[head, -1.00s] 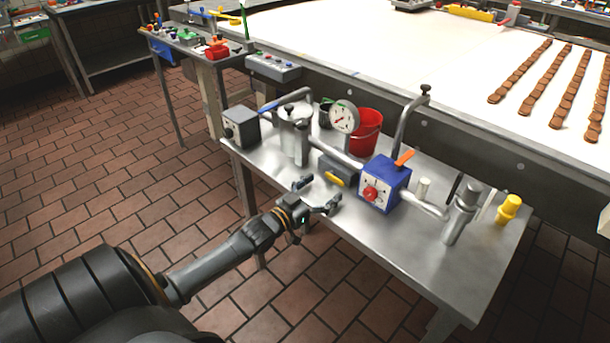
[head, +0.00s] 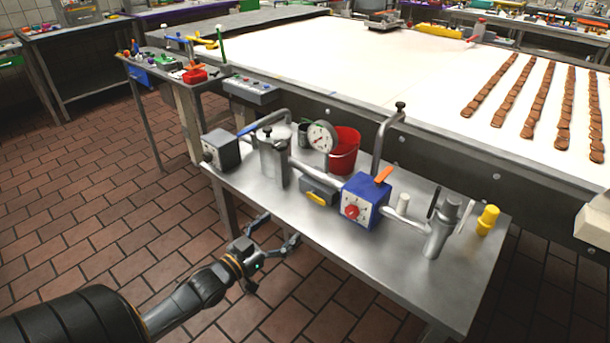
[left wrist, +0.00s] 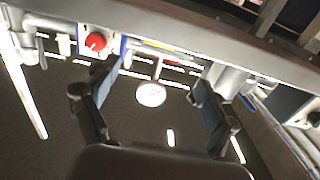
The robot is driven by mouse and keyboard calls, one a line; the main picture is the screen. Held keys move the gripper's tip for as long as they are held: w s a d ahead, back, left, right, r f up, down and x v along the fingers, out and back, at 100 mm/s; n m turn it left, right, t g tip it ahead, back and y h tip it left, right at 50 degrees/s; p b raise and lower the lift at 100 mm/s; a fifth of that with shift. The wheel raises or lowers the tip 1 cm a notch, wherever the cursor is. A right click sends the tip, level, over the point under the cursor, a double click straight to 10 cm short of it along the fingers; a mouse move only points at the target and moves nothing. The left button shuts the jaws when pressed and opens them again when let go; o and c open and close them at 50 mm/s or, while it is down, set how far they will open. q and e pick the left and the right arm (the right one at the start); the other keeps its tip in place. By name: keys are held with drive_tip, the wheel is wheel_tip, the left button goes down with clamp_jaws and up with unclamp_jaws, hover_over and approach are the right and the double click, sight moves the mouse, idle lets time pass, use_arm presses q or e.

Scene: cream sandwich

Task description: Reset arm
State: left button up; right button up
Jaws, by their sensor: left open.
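My left gripper (head: 280,229) is open and empty, just off the near left edge of the metal table (head: 395,265) in the head view. Brick floor shows around it. In the left wrist view its two fingers (left wrist: 152,88) stand wide apart with nothing between them touching. The red knob (left wrist: 95,41) of the blue box shows past the fingers there. My right gripper is not in view.
On the table stand a blue box (head: 365,200), a metal pot (head: 273,160), a dial gauge (head: 322,137), a red bucket (head: 345,152), a grey box (head: 220,149) and a yellow-capped part (head: 487,220). A white conveyor (head: 350,65) with rows of brown pieces lies behind. Floor at left is clear.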

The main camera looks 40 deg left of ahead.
use_arm(q)
drive_tip(key=s+f+g+y, duration=0.1)
drive_tip(key=s+f+g, duration=0.25)
drive_tip(key=f, duration=0.65)
drive_tip(key=s+d+f+n+g+p, duration=0.15)
drive_tip(key=s+f, duration=0.25)
drive_tip(key=f, duration=0.6)
drive_tip(key=s+a+f+m+g+y+b, duration=0.1)
drive_tip(key=s+f+g, duration=0.25)
drive_tip(key=f, duration=0.65)
drive_tip(key=s+d+f+g, duration=0.2)
drive_tip(key=s+d+f, duration=0.3)
drive_tip(key=s, duration=0.4)
drive_tip(key=s+d+f+m+g+p, duration=0.1)
drive_tip(key=s+d+f+g, duration=0.2)
drive_tip(key=s, duration=0.7)
drive_tip(key=s+d+f+m+g, duration=0.1)
drive_tip(key=s+d+f+g, duration=0.2)
drive_tip(key=s+d+f, duration=0.4)
wheel_tip(320, 180, down, 3)
drive_tip(key=s, duration=0.2)
drive_tip(key=shift+s+d+f+h, duration=0.15)
drive_tip(key=shift+s+d+h, duration=0.1)
drive_tip(key=shift+s+h, duration=0.15)
drive_tip(key=shift+g, duration=0.25)
